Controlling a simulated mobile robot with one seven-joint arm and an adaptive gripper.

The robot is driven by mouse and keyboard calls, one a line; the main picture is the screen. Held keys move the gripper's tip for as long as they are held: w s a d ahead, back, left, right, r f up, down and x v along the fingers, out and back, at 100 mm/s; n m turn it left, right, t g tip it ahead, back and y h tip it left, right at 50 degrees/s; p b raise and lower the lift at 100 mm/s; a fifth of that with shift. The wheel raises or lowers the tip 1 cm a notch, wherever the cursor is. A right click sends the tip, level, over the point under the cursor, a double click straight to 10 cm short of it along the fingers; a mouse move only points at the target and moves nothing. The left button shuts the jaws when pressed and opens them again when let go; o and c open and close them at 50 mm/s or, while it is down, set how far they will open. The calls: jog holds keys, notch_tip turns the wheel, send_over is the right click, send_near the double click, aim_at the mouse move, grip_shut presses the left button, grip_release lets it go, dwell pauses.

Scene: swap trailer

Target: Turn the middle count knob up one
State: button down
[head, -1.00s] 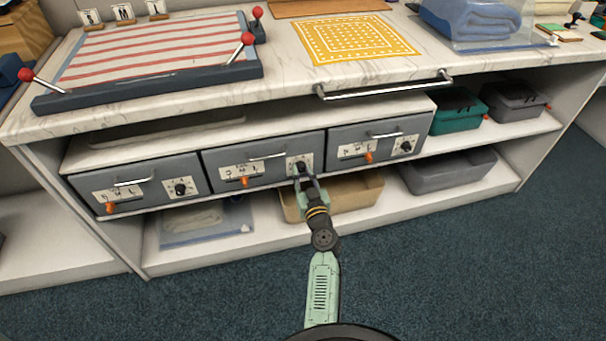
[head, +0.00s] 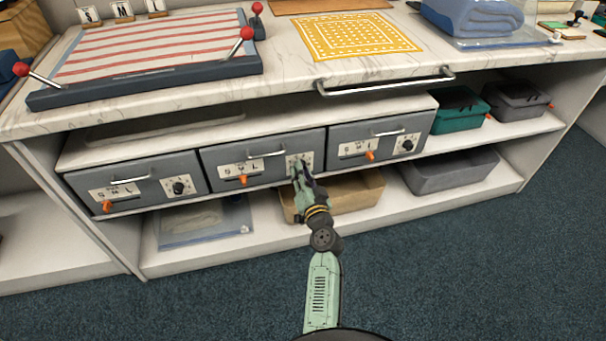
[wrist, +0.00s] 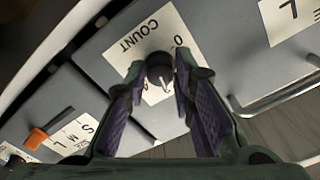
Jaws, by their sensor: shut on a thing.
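The middle grey drawer (head: 222,157) has an S M L size plate with an orange lever (head: 243,179) and, to the right, a white count plate (head: 292,159). My gripper (head: 299,172) reaches up to this plate and hides most of the dark middle count knob in the head view. In the wrist view the knob (wrist: 160,66) sits between the fingertips of my gripper (wrist: 161,76), which is shut on it. The word COUNT and a 0 show on the plate (wrist: 132,45). The knob's pointer direction cannot be told.
Left drawer (head: 130,202) and right drawer (head: 395,128) flank it, each with its own count knob. A tan bin (head: 350,195) stands on the shelf below, just behind my arm. The counter edge and its metal rail (head: 388,88) overhang above.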

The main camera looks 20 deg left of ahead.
jog(key=shift+m, duration=0.8)
jog(key=shift+r, duration=0.1)
jog(key=c, duration=1.3)
grip_release()
jog(key=shift+c, duration=0.2)
jog(key=shift+s, duration=0.1)
jog(key=v, duration=0.7)
jog(key=shift+d, duration=0.15)
jog(key=shift+s, duration=0.15)
